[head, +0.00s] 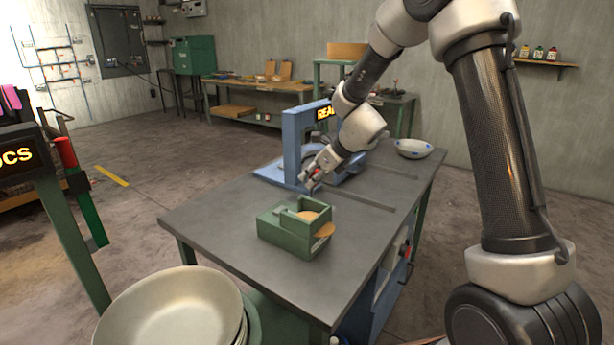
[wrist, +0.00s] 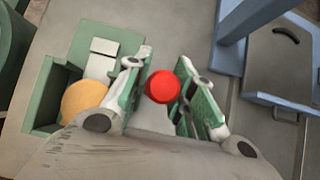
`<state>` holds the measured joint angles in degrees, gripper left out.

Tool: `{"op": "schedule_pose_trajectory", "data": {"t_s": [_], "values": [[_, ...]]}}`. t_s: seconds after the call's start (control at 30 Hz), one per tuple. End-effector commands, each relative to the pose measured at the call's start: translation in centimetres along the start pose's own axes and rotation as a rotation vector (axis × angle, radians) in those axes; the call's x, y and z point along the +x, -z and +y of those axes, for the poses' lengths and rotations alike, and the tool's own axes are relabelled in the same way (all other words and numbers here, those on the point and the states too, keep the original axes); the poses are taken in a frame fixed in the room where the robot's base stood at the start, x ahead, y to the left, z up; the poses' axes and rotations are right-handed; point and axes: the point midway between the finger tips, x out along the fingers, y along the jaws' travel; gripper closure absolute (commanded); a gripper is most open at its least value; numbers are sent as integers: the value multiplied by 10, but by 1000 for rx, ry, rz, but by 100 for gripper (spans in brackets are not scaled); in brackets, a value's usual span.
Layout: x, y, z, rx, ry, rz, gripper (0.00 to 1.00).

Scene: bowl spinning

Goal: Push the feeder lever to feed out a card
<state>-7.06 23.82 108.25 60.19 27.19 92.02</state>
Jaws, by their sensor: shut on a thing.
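The green feeder box (head: 284,238) stands on the near part of the grey table, with a round tan disc (head: 322,231) sticking out at its right side. In the wrist view the feeder (wrist: 42,112) is at left with the disc (wrist: 83,98) and a pale sliding part (wrist: 101,62). My gripper (head: 314,177) is beyond the feeder, in front of the blue press. In the wrist view its green-padded fingers (wrist: 160,98) are closed around a round red knob (wrist: 163,87). What lies under the knob is mostly hidden, so I cannot tell whether it joins the feeder.
A blue press (head: 291,140) with a lit sign stands behind my gripper. A white and blue bowl (head: 413,148) sits at the table's far right. Stacked pale bowls (head: 172,310) are at the near left. The table's left part (head: 215,215) is bare.

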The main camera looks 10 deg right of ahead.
Motion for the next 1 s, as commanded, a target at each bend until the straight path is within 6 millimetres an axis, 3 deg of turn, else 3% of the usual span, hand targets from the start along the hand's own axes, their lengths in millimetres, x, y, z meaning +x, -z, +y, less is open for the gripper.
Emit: {"op": "schedule_pose_trajectory", "data": {"t_s": [0.33,0.63,0.87,0.9,1.0], "values": [[-4,6,-1,0,1,1,91],[-16,29,-1,0,2,0,91],[-16,31,0,-1,1,1,91],[-16,31,0,-1,1,0,72],[-16,31,0,-1,1,0,54]]}}
